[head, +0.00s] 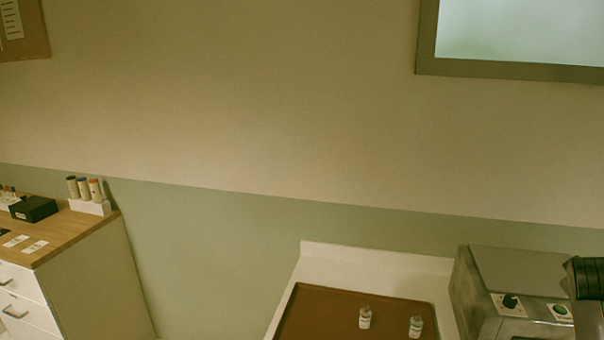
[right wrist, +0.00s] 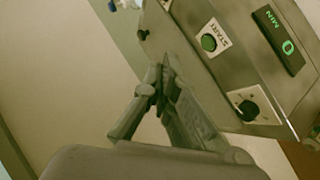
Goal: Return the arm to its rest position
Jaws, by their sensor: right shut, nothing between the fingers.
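My right gripper (right wrist: 162,82) shows in the right wrist view with its fingers together and nothing between them. It is in front of the metal machine (right wrist: 225,75), near the panel with the green START button (right wrist: 208,42) and the black dial (right wrist: 246,107). I cannot tell whether it touches the machine. The right gripper cannot be made out in the head view. My left gripper is in neither view.
In the head view, two small bottles (head: 365,317) (head: 416,326) stand upright on a brown mat (head: 310,310) on the white counter (head: 340,251). The metal machine (head: 480,300) stands right of it. A wood-topped cabinet (head: 95,224) is far left, with open space between.

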